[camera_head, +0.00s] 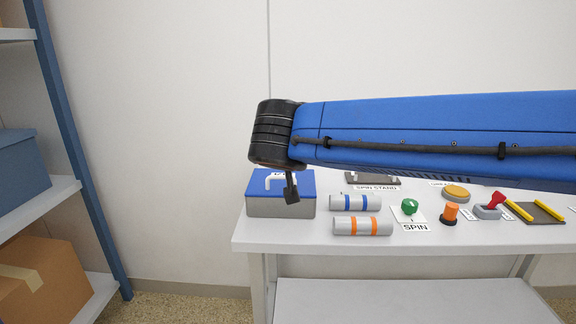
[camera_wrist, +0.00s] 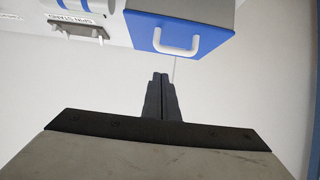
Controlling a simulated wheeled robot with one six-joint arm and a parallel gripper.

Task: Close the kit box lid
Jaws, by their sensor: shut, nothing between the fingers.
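The kit box (camera_head: 280,208) is a grey box at the left end of the table. Its blue lid (camera_head: 305,182), with a white handle (camera_head: 270,183), lies over the top, and I see no clear gap between lid and box in the head view. The lid (camera_wrist: 207,22) and its handle (camera_wrist: 178,45) also show at the top of the wrist view. My gripper (camera_head: 291,199) shows in front of the lid's right part in the head view and hides some of it. Its fingers (camera_wrist: 160,77) are shut with nothing between them; they look apart from the handle in the wrist view.
Two banded cylinders (camera_head: 363,226) lie right of the box. Beyond them are a green knob (camera_head: 410,206), an orange peg (camera_head: 450,212), a red lever switch (camera_head: 494,201) and a tray with yellow bars (camera_head: 541,212). A shelf with boxes (camera_head: 45,275) stands left.

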